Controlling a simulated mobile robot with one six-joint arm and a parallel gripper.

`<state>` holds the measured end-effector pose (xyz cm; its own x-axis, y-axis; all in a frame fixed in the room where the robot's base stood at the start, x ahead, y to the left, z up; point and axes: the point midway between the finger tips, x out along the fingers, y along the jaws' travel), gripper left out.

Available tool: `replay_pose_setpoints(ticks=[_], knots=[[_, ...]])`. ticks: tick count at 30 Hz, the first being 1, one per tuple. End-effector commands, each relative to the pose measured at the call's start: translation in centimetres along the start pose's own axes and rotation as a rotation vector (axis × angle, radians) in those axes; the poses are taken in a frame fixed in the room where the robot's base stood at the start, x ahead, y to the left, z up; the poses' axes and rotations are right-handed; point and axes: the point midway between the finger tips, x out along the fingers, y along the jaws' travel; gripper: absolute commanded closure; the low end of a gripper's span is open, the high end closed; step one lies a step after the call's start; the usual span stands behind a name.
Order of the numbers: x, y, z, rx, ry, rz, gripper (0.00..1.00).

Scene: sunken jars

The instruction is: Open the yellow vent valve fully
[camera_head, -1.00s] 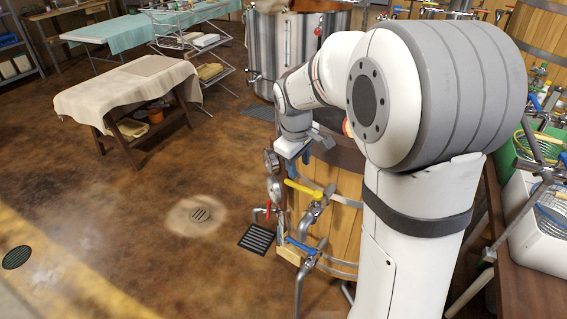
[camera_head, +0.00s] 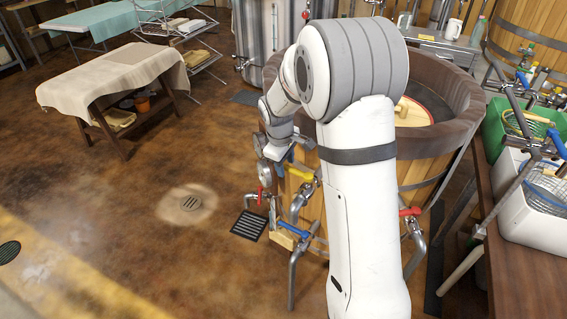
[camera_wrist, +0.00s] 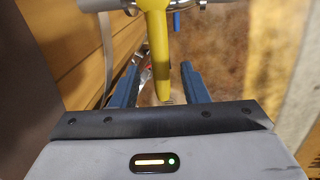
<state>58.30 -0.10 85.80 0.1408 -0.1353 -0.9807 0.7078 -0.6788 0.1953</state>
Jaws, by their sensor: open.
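The yellow vent valve handle (camera_wrist: 157,50) shows large in the wrist view. It points down the picture from a metal pipe (camera_wrist: 110,5), and its tip lies between the two blue fingers of my gripper (camera_wrist: 160,85). Gaps show on both sides of the handle, so the fingers are open around it and apart from it. In the head view the yellow handle (camera_head: 301,172) is partly hidden beside my gripper (camera_head: 290,153) at the wooden vat's front left.
The wooden vat (camera_head: 425,170) stands behind my arm. A blue-handled valve (camera_head: 293,229), a red-handled valve (camera_head: 260,197) and another red-handled valve (camera_head: 410,211) sit close by on pipes. Open floor lies to the left.

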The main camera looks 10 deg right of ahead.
Motion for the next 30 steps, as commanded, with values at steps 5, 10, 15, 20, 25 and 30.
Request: replay_pose_setpoints(ticks=[5, 10, 15, 20, 25, 30], knots=[[-0.02, 0.01, 0.03, 0.001, 0.0, 0.0, 0.6], [-0.03, 0.02, 0.05, 0.001, 0.0, 0.0, 0.74], [-0.03, 0.04, 0.06, 0.001, 0.0, 0.0, 0.88], [-0.05, 0.08, 0.07, 0.002, 0.0, 0.0, 1.0], [-0.06, 0.12, 0.08, 0.002, 0.0, 0.001, 1.0], [-0.15, -0.16, -0.25, 0.001, 0.002, 0.001, 1.0]])
